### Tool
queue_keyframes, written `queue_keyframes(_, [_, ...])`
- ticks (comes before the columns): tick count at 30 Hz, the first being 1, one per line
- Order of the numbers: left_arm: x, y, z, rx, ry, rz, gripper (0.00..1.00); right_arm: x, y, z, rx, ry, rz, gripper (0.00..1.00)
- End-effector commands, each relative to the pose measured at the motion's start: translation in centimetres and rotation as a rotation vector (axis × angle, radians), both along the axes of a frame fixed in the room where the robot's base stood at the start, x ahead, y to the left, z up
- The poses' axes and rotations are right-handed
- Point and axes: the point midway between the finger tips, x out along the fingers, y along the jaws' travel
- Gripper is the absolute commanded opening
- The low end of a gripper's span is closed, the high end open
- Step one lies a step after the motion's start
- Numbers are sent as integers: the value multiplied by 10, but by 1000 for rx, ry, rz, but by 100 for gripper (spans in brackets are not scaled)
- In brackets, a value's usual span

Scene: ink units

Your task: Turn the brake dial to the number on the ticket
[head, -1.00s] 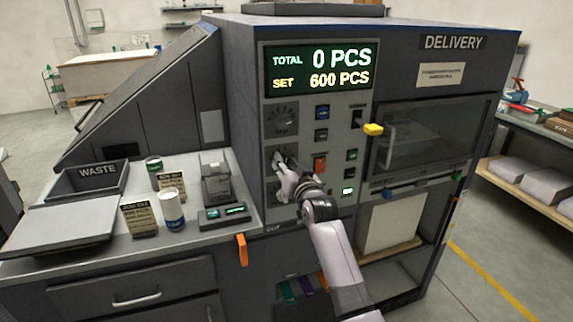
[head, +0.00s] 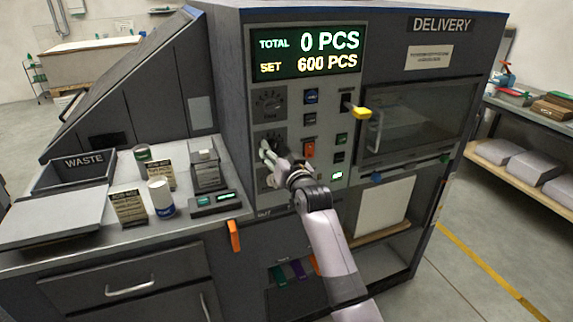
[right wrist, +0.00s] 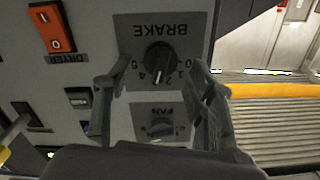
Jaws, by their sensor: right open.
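The brake dial (right wrist: 160,57) is a black round knob on a grey plate, seen upside down in the right wrist view under the word BRAKE. Numbers run around one side; its white pointer line is near the 2 and 3, but I cannot tell exactly which. My right gripper (right wrist: 158,76) is open, with one finger on each side of the dial and no clear contact. In the head view my right gripper (head: 272,153) is at the panel and hides most of the dial. Two ticket-like cards, a front one (head: 128,208) and a back one (head: 161,176), stand on the left counter; their small print is unreadable.
The fan dial (right wrist: 162,127) is close to the brake dial. An orange dryer switch (head: 309,149), several buttons and a yellow handle (head: 361,113) are to the right. The display (head: 306,51) reads total 0, set 600 PCS. Cans (head: 161,197) stand on the counter.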

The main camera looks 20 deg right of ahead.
Motion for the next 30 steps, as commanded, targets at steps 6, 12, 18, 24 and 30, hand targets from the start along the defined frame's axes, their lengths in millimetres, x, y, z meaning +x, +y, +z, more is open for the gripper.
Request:
queue_keyframes(6, [1, -1, 0, -1, -1, 0, 0, -42, -2, -1, 1, 0, -1, 51])
queue_keyframes(12, [1, -2, 0, -2, -1, 0, 0, -78, -3, -1, 1, 0, 0, 51])
queue_keyframes(18, [1, -2, 0, -2, -2, 0, 0, -99, -3, 0, 1, 0, 0, 51])
queue_keyframes(24, [1, -2, 0, -2, -2, 0, 0, -104, -3, 0, 1, 1, 0, 51])
queue_keyframes(30, [1, -2, 0, -2, -2, 0, 0, -103, -3, 0, 1, 1, 0, 51])
